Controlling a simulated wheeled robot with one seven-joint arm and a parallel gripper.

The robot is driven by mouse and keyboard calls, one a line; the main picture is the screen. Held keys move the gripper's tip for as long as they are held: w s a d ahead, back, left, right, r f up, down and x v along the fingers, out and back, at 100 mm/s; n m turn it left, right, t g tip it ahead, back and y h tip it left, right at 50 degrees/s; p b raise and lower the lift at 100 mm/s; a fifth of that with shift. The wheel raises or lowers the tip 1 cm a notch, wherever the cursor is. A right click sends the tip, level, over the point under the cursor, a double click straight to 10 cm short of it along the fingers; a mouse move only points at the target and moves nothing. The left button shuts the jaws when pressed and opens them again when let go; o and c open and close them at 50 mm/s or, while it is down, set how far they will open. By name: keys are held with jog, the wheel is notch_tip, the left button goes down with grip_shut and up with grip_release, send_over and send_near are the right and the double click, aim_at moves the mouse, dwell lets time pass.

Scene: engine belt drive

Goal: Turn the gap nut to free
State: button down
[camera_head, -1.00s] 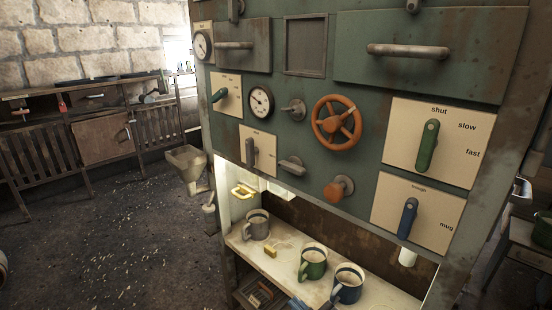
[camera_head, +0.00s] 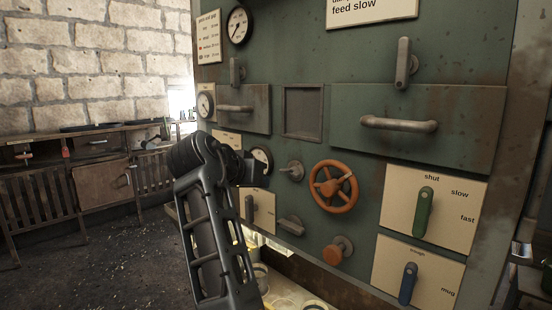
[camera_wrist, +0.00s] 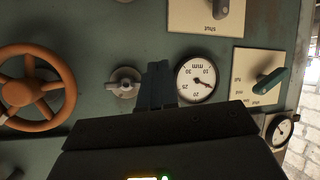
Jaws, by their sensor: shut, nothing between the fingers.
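A small grey metal nut with a side lever, apparently the gap nut (camera_head: 293,171), sits on the green panel between a round gauge (camera_head: 260,160) and an orange handwheel (camera_head: 333,187). No label for it is readable. In the wrist view the nut (camera_wrist: 124,82) stands left of my fingers, its lever pointing left, and the gauge (camera_wrist: 196,79), marked mm, is on their right. My gripper (camera_wrist: 158,84) is shut and empty, between the two in the picture. In the head view my gripper (camera_head: 250,168) partly covers the gauge, left of the nut. I see no contact with the nut.
A second grey lever (camera_head: 291,227) and an orange knob (camera_head: 338,250) stick out below. A green lever (camera_head: 424,212) and blue lever (camera_head: 408,284) are to the right. A drawer handle (camera_head: 399,123) juts out above. A green-handled lever (camera_wrist: 270,80) is right of the gauge.

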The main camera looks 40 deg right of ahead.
jog(key=s+a+r+m+g+y, duration=0.1)
jog(key=a+r+m+g+y, duration=0.15)
jog(key=r, duration=0.55)
jog(key=s+a+r+m+g+y, duration=0.1)
jog(key=r+m, duration=0.2)
jog(key=r, duration=0.4)
jog(key=p, duration=0.3)
send_over(284, 169)
jog(key=a, duration=0.3)
notch_tip(284, 169, down, 6)
jog(key=shift+n+t+h, duration=0.25)
jog(key=shift+s+f+p, duration=0.2)
jog(key=shift+f+p, duration=0.35)
jog(key=shift+f, duration=1.7)
